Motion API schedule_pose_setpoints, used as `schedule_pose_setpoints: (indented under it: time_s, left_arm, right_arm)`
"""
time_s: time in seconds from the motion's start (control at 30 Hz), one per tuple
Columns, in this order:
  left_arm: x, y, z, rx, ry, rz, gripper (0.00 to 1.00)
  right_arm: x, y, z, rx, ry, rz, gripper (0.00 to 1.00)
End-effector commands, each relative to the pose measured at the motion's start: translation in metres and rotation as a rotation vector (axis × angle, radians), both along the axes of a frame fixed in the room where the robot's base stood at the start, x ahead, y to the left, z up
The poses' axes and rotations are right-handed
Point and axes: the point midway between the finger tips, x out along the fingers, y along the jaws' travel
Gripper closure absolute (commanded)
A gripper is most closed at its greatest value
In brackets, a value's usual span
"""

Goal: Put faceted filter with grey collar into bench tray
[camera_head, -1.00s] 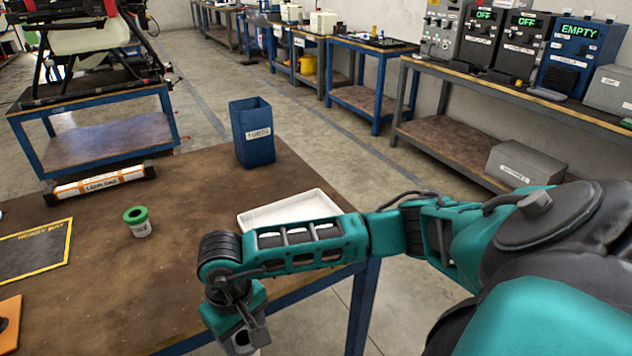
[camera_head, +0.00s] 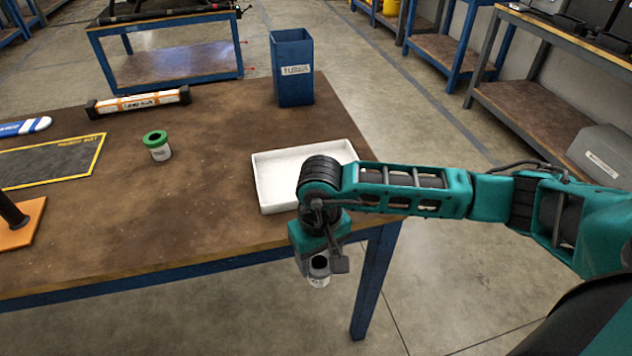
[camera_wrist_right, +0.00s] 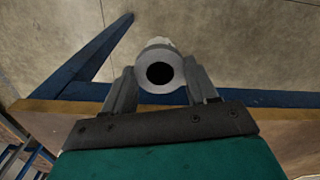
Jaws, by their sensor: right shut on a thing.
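My right gripper (camera_head: 325,264) is shut on the filter with the grey collar (camera_head: 319,277). The filter hangs from the gripper in front of the bench's front edge, over the floor. In the right wrist view the filter shows its grey ring and dark central hole (camera_wrist_right: 160,75) between the two fingers. Whether its sides are faceted is too small to tell. The white bench tray (camera_head: 275,210) lies on the bench's right part, behind the gripper, and my right arm hides its front right part. The visible part of the tray is empty. My left gripper is out of view.
A filter with a green collar (camera_head: 158,149) stands on the brown bench (camera_head: 150,235). A blue bin (camera_head: 293,70) stands behind the tray. A white-and-orange tube (camera_head: 140,101), a dark mat (camera_head: 50,162) and an orange base with a post (camera_head: 22,225) lie left. The bench's middle is clear.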

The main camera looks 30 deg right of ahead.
Motion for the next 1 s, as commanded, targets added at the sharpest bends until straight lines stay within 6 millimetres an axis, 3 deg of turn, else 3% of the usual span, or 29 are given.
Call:
schedule_pose_setpoints:
  time_s: [0.37,0.77,1.0]
  left_arm:
    - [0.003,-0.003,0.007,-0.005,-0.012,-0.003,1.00]
    - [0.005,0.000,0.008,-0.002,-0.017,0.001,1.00]
    - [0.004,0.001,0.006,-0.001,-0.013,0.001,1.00]
  right_arm:
    - [0.001,-0.001,0.003,-0.003,-0.003,0.000,0.72]
    - [0.013,-0.030,0.085,0.001,-0.005,-0.520,0.72]
    - [0.024,-0.060,0.169,0.006,-0.009,-1.047,0.72]
